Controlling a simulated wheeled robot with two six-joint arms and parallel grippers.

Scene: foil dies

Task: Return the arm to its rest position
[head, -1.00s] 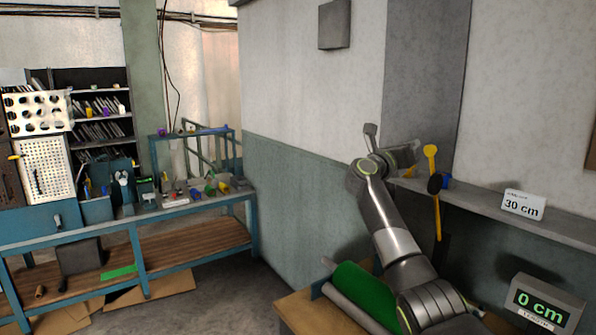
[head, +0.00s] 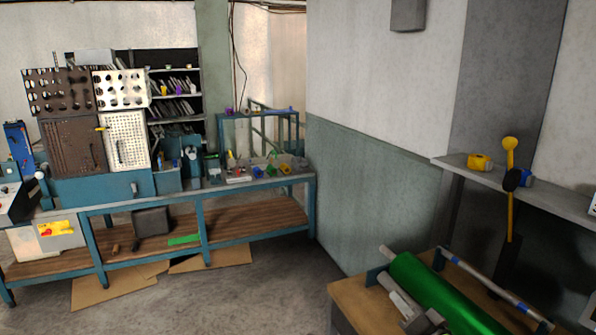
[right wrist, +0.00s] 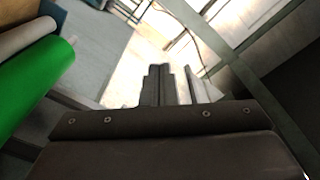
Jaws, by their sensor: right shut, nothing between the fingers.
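My right gripper (right wrist: 160,72) shows in the right wrist view, its two dark fingers together with nothing between them. It points over pale floor, clear of the green roll (right wrist: 35,85) at the left of that view. In the head view only a small grey part of my right arm shows at the bottom, by the front of the green roll (head: 440,292); its fingers are hard to make out there. My left gripper is not in view.
The roll lies on a wooden-topped bench (head: 350,297) beside a grey roller and a banded bar (head: 500,290). A shelf (head: 548,195) on the right wall holds a yellow tape measure (head: 480,162). A blue workbench (head: 205,245) stands at left, with open floor before it.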

